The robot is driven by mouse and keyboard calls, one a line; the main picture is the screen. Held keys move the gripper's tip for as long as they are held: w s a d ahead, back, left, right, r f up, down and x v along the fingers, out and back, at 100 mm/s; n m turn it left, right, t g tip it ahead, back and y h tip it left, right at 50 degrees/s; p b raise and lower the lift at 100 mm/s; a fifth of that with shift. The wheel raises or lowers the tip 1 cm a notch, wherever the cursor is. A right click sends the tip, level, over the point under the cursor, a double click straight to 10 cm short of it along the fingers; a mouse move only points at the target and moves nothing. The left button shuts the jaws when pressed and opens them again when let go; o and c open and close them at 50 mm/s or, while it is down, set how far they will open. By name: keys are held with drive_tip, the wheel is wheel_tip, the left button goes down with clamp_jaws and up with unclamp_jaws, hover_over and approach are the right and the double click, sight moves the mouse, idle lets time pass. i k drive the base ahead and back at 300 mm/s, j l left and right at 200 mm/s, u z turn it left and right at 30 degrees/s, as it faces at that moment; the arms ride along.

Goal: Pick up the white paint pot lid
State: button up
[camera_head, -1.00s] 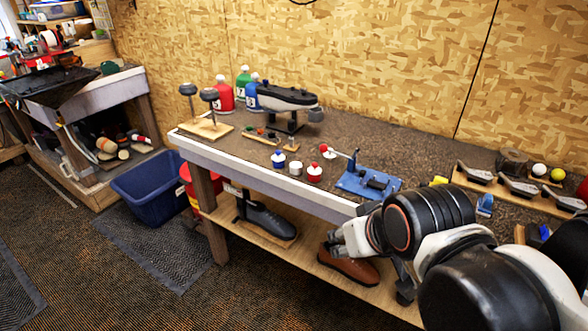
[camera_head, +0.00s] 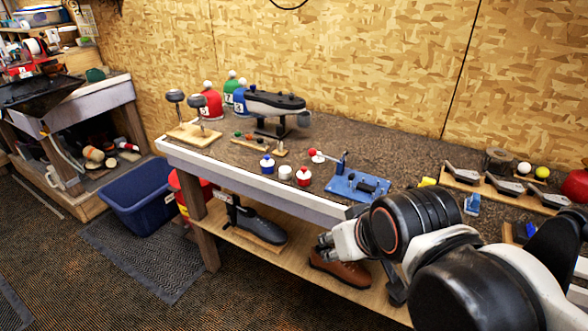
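A small white pot (camera_head: 285,172) stands on the workbench between a blue-and-white pot (camera_head: 267,165) and a red-and-white pot (camera_head: 304,177). The white pot's top is pale; at this size I cannot tell its lid from its body. My gripper (camera_head: 324,246) is in front of the bench's front edge, lower than the benchtop and to the lower right of the pots, apart from them. Its fingers are small and partly turned away, so I cannot tell whether they are open. No object shows in it.
A blue vise-like tool (camera_head: 357,186) with a red-knobbed handle lies right of the pots. A wooden strip (camera_head: 254,146) with small coloured pieces is behind them. Club heads on a wooden rack (camera_head: 470,184) are at right. Shoes (camera_head: 258,222) stand on the lower shelf; a blue bin (camera_head: 145,198) is left.

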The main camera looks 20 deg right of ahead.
sight(316, 159)
drive_tip(key=i+l+z, duration=0.1)
drive_tip(key=i+z, duration=0.2)
drive_tip(key=i, duration=0.9)
